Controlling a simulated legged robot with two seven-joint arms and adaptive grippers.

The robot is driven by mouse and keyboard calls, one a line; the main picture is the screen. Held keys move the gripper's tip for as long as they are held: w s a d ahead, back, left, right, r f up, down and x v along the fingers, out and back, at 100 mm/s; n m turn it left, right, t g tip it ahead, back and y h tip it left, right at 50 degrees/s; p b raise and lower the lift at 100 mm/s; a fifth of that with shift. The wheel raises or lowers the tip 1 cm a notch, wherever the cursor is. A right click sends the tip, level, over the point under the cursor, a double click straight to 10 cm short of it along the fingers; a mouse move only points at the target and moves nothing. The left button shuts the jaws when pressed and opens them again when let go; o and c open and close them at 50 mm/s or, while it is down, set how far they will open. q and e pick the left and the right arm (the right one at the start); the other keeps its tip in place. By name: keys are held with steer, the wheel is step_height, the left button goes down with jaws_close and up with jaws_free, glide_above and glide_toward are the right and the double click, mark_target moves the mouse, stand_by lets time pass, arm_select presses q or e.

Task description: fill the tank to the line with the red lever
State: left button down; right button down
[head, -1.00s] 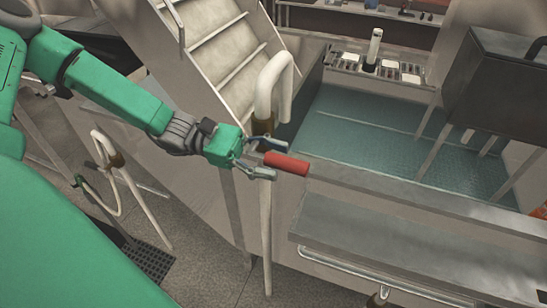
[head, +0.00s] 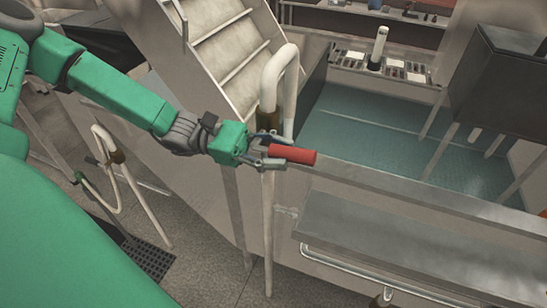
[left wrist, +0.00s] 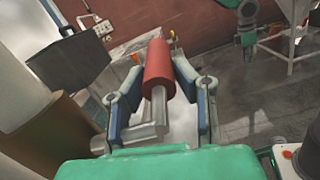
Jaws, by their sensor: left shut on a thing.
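The red lever handle (head: 292,154) sticks out to the right between the fingers of my left gripper (head: 268,150) in the head view. In the left wrist view the red handle (left wrist: 158,66) sits on a grey metal crank (left wrist: 155,112), between the two fingers of the left gripper (left wrist: 158,82). The fingers are closed in on it from both sides. The tank (head: 400,140) shows a blue-green inner floor behind the handle. I cannot make out a fill line.
A thick white pipe (head: 270,190) stands just beside my left gripper. Stairs (head: 222,45) rise behind it. A metal ledge (head: 400,235) with a rail lies at the front right, and a dark box (head: 500,75) stands at the right.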

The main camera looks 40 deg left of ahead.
mark_target(274, 145)
arm_select(q)
steer(key=r+h+b, duration=0.1)
steer(key=h+b, duration=0.1)
steer(key=b, duration=0.2)
steer(key=r+h+b, duration=0.1)
steer(key=h+b, duration=0.1)
steer(key=b, duration=0.2)
steer(key=r+t+h+b, duration=0.1)
steer(key=h+b, duration=0.1)
steer(key=b, duration=0.2)
steer(key=shift+s+a, duration=0.1)
steer(key=shift+a, duration=0.25)
steer(key=shift+a+r+h+b, duration=0.1)
steer(key=shift+r+h+b, duration=0.1)
steer(key=shift+h+b, duration=0.2)
steer(key=shift+r, duration=0.2)
steer(key=shift+a, duration=0.1)
